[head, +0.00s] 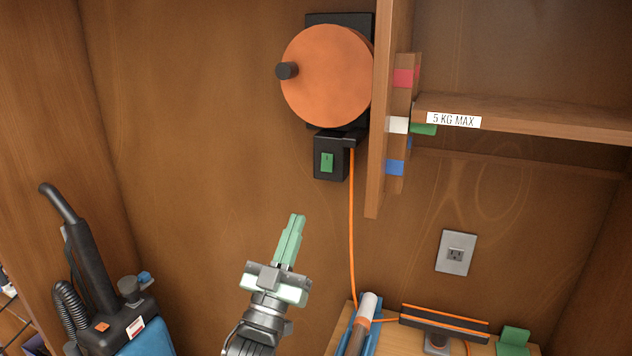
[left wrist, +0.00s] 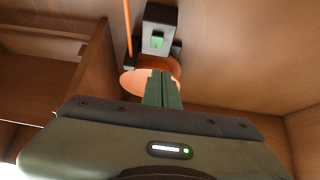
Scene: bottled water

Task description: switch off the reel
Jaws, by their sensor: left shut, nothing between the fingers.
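The orange cable reel (head: 328,76) with a black crank knob is mounted on the wooden back wall. Below it is a black switch box (head: 331,170) with a green rocker switch (head: 327,161). An orange cord hangs down from the box. My left gripper (head: 296,222) is shut and empty, below and left of the switch box, apart from it. In the left wrist view, the shut fingers (left wrist: 162,90) point toward the reel (left wrist: 145,80), and the green switch (left wrist: 157,40) shows beyond them. My right gripper is not in view.
A wooden upright with colored tabs and a shelf marked "5 KG MAX" (head: 454,120) stand right of the reel. A vacuum cleaner (head: 100,290) stands at left. The wall around my gripper is clear.

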